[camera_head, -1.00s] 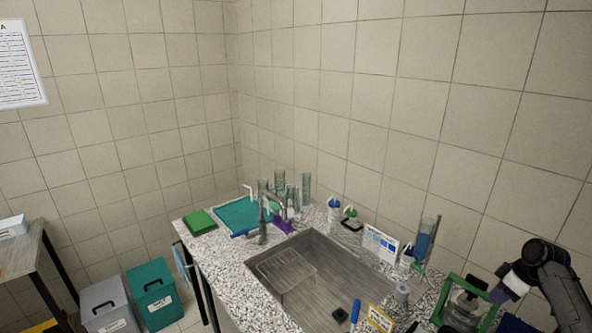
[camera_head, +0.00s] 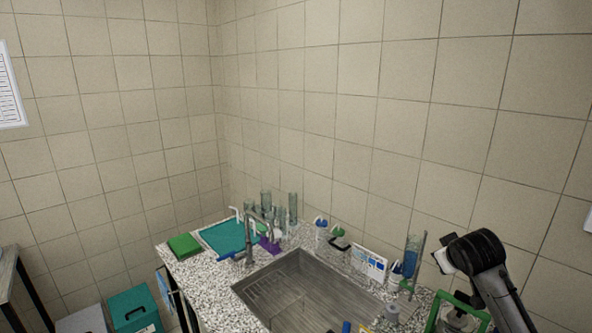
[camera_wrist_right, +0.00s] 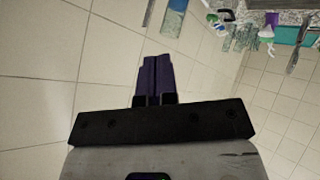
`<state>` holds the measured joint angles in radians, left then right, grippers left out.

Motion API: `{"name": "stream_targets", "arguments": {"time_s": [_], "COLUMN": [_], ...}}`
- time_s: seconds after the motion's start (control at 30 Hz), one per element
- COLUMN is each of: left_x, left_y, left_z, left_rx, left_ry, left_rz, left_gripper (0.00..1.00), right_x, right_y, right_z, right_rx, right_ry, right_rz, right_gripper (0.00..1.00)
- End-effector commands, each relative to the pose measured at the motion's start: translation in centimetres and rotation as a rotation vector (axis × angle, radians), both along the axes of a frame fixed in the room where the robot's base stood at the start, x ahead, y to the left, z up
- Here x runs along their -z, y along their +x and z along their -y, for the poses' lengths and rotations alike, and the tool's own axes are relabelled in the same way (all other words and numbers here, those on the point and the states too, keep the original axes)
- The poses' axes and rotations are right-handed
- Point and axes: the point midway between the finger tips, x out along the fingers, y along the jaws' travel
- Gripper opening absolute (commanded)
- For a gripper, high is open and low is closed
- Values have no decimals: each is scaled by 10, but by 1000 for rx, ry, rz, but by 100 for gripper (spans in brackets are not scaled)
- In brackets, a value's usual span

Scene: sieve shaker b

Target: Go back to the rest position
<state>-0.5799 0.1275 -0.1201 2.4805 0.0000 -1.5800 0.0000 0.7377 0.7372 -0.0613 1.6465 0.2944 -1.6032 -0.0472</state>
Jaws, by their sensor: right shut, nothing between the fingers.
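My right gripper (camera_wrist_right: 154,78) shows in the right wrist view as two purple fingers pressed together, with nothing between them. In the head view my right arm comes in from the lower right, and its bent dark wrist is raised above the right end of the counter, against the wall. The fingers are hard to make out there. My left gripper is not in view.
A speckled counter (camera_head: 205,283) holds a steel sink (camera_head: 310,290) with a tap (camera_head: 248,240). Glass cylinders (camera_head: 280,208), a teal tray (camera_head: 222,237), a green block (camera_head: 184,245) and a green frame (camera_head: 436,315) stand around it. A teal bin (camera_head: 135,308) is on the floor.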

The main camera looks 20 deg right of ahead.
Motion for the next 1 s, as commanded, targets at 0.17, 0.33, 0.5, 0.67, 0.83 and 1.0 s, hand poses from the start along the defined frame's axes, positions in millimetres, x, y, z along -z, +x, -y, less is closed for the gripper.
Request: {"name": "stream_targets", "arguments": {"time_s": [0.17, 0.33, 0.5, 0.67, 0.83, 1.0], "left_x": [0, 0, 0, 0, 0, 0], "left_y": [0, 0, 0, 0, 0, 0], "left_z": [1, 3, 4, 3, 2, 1], "left_rx": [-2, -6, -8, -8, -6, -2], "left_ry": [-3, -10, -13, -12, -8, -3], "left_rz": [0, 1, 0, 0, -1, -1], "left_gripper": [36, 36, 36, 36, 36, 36], "right_x": [36, 93, 151, 213, 270, 305], "right_y": [-27, -89, -161, -229, -289, -340], "right_z": [-116, -205, -262, -297, -316, -325], "right_rx": [-139, -264, -331, -344, -312, -281], "right_ry": [-76, -46, 67, 205, 307, 364], "right_rz": [116, 141, 84, -53, -223, -351], "right_gripper": [0, 0, 0, 0, 0, 0]}}
